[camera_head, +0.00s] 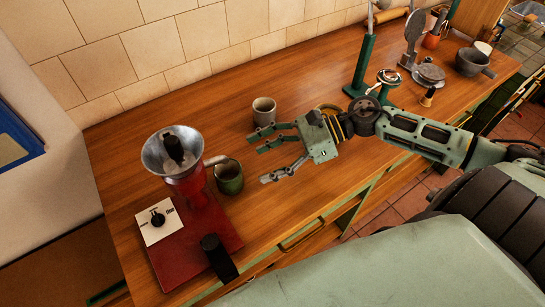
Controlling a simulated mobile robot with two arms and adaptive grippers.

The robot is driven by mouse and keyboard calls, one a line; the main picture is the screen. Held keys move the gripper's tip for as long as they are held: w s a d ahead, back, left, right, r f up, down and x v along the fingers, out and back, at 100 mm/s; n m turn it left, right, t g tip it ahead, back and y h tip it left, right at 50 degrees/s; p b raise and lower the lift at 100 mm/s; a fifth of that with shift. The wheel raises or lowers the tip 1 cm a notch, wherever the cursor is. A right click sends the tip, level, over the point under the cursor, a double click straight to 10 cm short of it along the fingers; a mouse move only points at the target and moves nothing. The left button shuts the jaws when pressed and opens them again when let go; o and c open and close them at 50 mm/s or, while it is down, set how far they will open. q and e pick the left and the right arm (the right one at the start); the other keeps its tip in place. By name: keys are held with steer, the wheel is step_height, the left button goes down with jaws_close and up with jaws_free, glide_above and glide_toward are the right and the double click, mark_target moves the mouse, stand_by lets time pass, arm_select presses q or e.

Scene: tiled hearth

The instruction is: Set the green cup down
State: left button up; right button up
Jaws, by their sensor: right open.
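The green cup (229,177) stands upright on the wooden counter (320,190), close beside the red coffee grinder (187,180). My right gripper (258,163) is open and empty. It comes in from the right, with its fingers spread and pointing left toward the green cup, apart from it. My left gripper is not in view.
A grey cup (264,111) stands behind my right gripper. A green stand (363,66) and a dark mortar (472,62) are farther right. A tiled wall (160,50) runs behind.

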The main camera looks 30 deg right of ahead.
steer(key=shift+v, duration=1)
steer(key=shift+r, duration=0.15)
